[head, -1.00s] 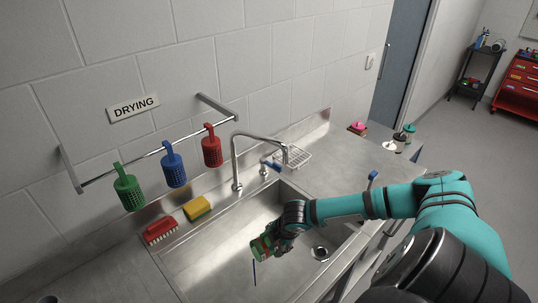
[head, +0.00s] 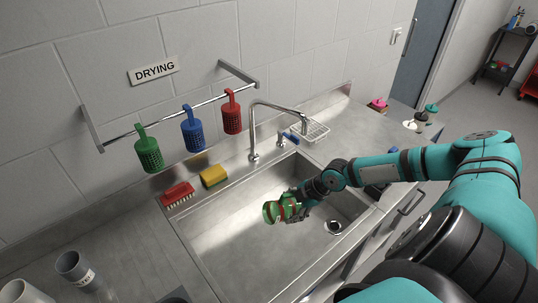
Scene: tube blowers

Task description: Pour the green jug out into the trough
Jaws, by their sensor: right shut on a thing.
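The green jug (head: 270,212) is in my right gripper (head: 290,208), over the sink basin. Its round open end faces left and towards me, so the jug is tilted well over. My right gripper is shut around it, and the fingers hide part of its body. The trough (head: 238,232) is the steel sink basin under the jug, with a round drain (head: 334,226) at its right. I cannot see any liquid leaving the jug in this view. My left gripper is not in view.
A tap (head: 254,135) stands behind the basin. A red brush (head: 178,193) and a yellow sponge (head: 213,176) lie on the back ledge. Green, blue and red baskets hang from a wall rail (head: 170,122). A grey cup (head: 73,266) stands at the lower left.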

